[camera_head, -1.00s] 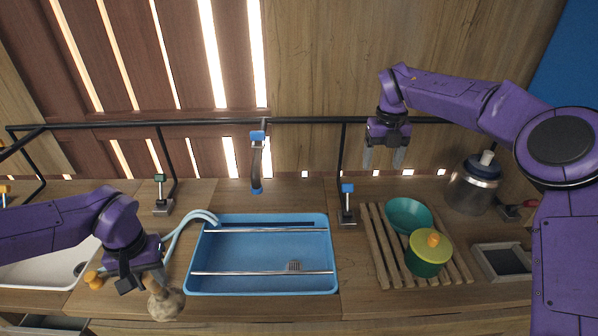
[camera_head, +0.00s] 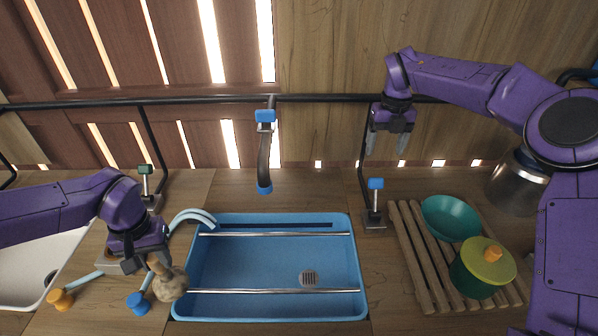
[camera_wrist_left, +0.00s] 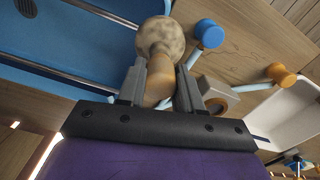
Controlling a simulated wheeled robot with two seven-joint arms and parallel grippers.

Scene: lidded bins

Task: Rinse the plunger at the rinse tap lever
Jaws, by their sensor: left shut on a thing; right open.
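My left gripper (camera_head: 150,266) is shut on a tan wooden handle with a rounded, speckled beige head, seemingly the plunger (camera_head: 170,286). It is beside the left rim of the blue sink basin (camera_head: 275,262). In the left wrist view the plunger's head (camera_wrist_left: 160,38) points away from my left gripper (camera_wrist_left: 160,82), its handle between the fingers. A curved tap (camera_head: 264,160) with blue ends hangs behind the basin. My right gripper (camera_head: 387,143) is open and empty.
A slatted rack (camera_head: 418,255) holds a teal bowl (camera_head: 450,217) and a green pot with a yellow lid (camera_head: 486,264). Two metal bars cross the otherwise open basin. A metal canister (camera_head: 516,184) stands right.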

